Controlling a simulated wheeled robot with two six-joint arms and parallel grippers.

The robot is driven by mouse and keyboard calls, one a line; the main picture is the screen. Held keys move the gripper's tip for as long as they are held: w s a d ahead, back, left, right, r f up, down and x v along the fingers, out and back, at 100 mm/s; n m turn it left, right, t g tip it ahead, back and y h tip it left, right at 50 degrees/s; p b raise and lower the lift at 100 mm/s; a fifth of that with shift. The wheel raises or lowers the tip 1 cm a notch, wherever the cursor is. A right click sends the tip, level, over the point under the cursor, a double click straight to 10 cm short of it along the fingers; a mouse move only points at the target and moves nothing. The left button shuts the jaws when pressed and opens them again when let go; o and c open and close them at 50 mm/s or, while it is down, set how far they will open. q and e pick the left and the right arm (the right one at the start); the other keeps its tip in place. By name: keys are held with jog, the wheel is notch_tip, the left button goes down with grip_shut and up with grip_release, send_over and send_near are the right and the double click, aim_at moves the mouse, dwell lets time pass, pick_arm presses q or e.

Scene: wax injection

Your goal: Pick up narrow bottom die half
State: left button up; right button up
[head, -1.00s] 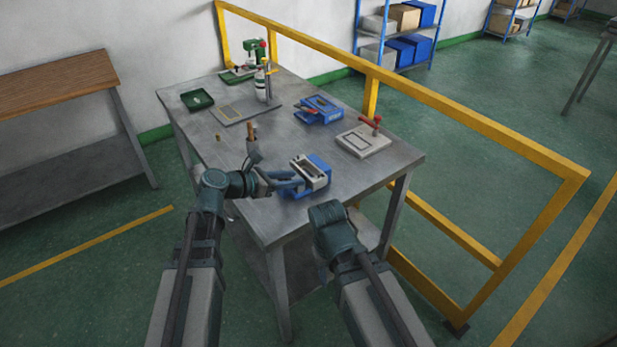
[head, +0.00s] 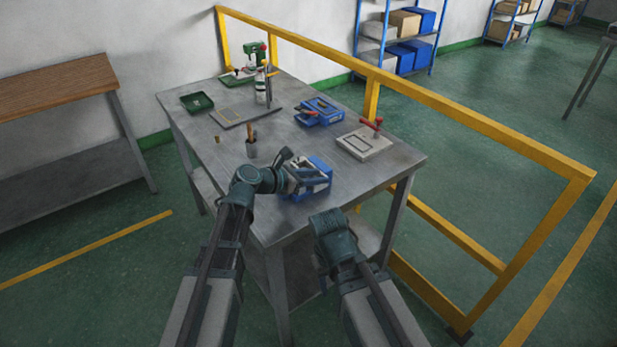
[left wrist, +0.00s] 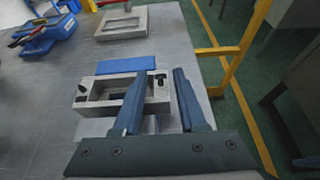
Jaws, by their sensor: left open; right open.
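A grey metal die half (left wrist: 87,97), a rectangular frame with an open middle and dark holes at its ends, lies beside a flat blue part (left wrist: 126,65) in the left wrist view. In the head view the blue part (head: 321,163) is at the table's near end, and my gripper hides much of the die. My left gripper (left wrist: 159,74) is open over the die's right end. One finger crosses its opening; the other is at its right side. I cannot tell whether they touch it. My right arm shows low in the head view, but its fingers do not.
A green tray (head: 197,102), a flat plate (head: 232,117), a bottle (head: 260,90) and a dark holder (head: 251,148) are on the table (head: 215,155). A yellow rail (head: 440,107) runs along the right.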

pick_arm(q)
jog(key=shift+c, duration=0.3)
grip_shut()
dwell(1.1)
